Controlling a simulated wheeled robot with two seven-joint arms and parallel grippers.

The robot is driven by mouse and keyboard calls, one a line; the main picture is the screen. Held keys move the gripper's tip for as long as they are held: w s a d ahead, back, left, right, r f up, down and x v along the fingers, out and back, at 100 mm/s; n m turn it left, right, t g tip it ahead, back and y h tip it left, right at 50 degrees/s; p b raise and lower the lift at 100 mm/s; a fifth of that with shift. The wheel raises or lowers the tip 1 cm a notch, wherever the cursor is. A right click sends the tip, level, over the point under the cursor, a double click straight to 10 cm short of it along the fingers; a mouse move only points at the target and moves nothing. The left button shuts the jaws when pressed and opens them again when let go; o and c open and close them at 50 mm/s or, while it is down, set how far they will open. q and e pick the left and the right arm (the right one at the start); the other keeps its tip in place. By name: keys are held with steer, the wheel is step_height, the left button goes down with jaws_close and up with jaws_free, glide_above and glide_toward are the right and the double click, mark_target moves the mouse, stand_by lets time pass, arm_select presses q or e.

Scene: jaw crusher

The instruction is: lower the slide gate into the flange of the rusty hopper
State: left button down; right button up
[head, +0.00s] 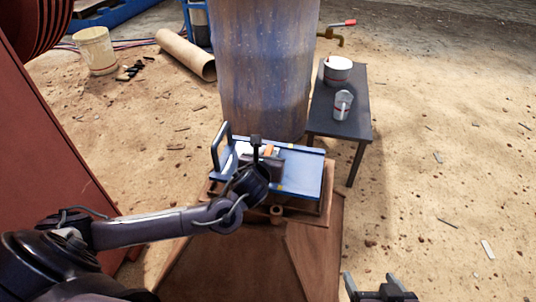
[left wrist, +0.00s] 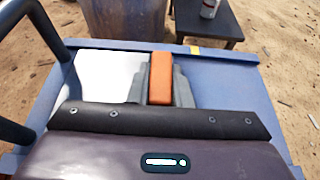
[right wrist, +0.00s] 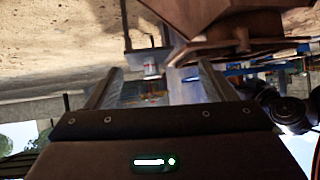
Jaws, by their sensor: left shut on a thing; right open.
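The slide gate, a blue plate (head: 305,175) with a tall bar handle (head: 219,147) at its left end, lies roughly flat over the top of the rusty hopper (head: 315,245). In the left wrist view the gate (left wrist: 225,82) has a bright metal area left of an orange block (left wrist: 160,78). My left gripper (head: 268,152) is shut on this orange grip, its grey fingers around it. The flange is mostly hidden under the plate; I cannot tell whether the gate is seated or just above it. My right gripper (head: 380,287) is open and empty, low right of the hopper.
A large bluish drum (head: 262,70) stands right behind the gate. A dark table (head: 340,115) with a white pot (head: 337,70) and a metal cup (head: 343,105) stands behind right. A rust-red machine wall (head: 60,150) is at left. Sandy ground at right is largely free.

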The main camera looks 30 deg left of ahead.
arm_select(q)
steer(key=shift+w, duration=0.1)
steer(key=shift+f+b, duration=0.3)
steer(key=shift+f, duration=0.1)
steer(key=shift+f+b, duration=0.35)
steer(key=shift+f, duration=0.35)
steer(key=shift+f+b, duration=0.35)
steer(key=shift+f, duration=0.95)
arm_select(e)
steer(key=w+r+t+y, duration=0.1)
steer(key=w+r+t, duration=0.1)
steer(key=r+t, duration=0.3)
steer(key=w+r+t+y, duration=0.2)
steer(key=w+r+t, duration=0.1)
steer(key=r, duration=1.1)
steer(key=shift+w+a+t+y, duration=0.15)
steer(key=shift+w+t+y, duration=0.15)
steer(key=shift+t, duration=0.6)
steer(key=shift+s, duration=0.1)
